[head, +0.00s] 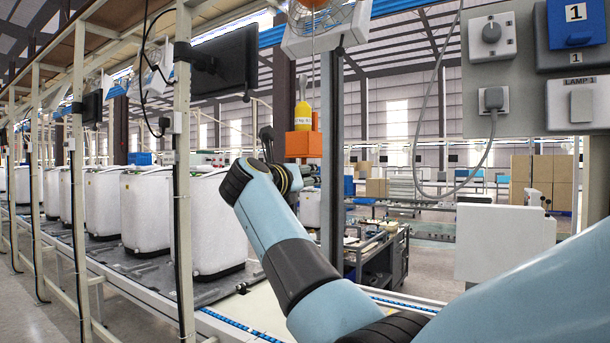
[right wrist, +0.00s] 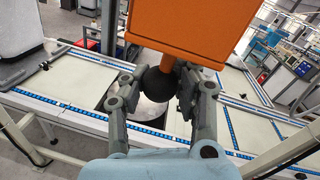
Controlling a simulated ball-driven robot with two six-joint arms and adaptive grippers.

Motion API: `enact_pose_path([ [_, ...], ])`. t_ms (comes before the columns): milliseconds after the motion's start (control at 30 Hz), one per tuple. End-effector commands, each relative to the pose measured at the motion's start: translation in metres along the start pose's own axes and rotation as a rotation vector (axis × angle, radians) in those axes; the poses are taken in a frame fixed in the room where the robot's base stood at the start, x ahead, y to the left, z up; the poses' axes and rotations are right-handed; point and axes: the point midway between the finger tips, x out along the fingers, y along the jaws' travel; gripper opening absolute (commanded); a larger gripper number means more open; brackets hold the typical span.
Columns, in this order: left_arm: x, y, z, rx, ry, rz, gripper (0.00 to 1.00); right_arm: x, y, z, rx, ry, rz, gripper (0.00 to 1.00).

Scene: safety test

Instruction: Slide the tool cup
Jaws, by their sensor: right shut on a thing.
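The orange tool cup (head: 300,144) is at the post in the middle of the head view, with a yellow bottle (head: 303,116) standing upright in it. In the right wrist view the cup (right wrist: 182,30) fills the top, and a dark round knob (right wrist: 156,84) shows just below it. My right gripper (right wrist: 162,82) is shut on this knob, with one finger on each side. In the head view my right gripper (head: 268,148) is just left of the cup, and its fingers are hard to make out. My left gripper is not in view.
A dark vertical post (head: 332,160) stands right behind the cup. A fan (head: 320,18) hangs above it. White washer tubs (head: 150,210) line the conveyor at left, behind pale frame uprights (head: 183,170). A grey panel with sockets (head: 535,65) is at upper right.

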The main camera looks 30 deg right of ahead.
Motion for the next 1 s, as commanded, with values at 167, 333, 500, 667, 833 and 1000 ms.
enact_pose_path([
  [167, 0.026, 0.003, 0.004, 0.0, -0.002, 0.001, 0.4, -0.001, 0.012, -0.034, 0.002, 0.002, 0.003, 0.0],
  [333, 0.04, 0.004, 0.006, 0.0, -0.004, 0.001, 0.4, -0.001, 0.018, -0.054, 0.001, 0.003, 0.003, 0.0],
  [500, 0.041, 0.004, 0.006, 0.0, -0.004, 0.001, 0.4, -0.001, 0.019, -0.055, 0.002, 0.002, 0.003, 0.0],
  [667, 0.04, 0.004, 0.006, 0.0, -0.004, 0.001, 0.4, -0.001, 0.019, -0.054, 0.002, 0.002, 0.003, 0.0],
  [833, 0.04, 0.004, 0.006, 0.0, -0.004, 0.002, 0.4, -0.001, 0.018, -0.054, 0.002, 0.001, 0.003, 0.42],
  [1000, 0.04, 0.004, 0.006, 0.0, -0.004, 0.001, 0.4, -0.001, 0.018, -0.054, 0.001, 0.001, 0.002, 0.56],
])
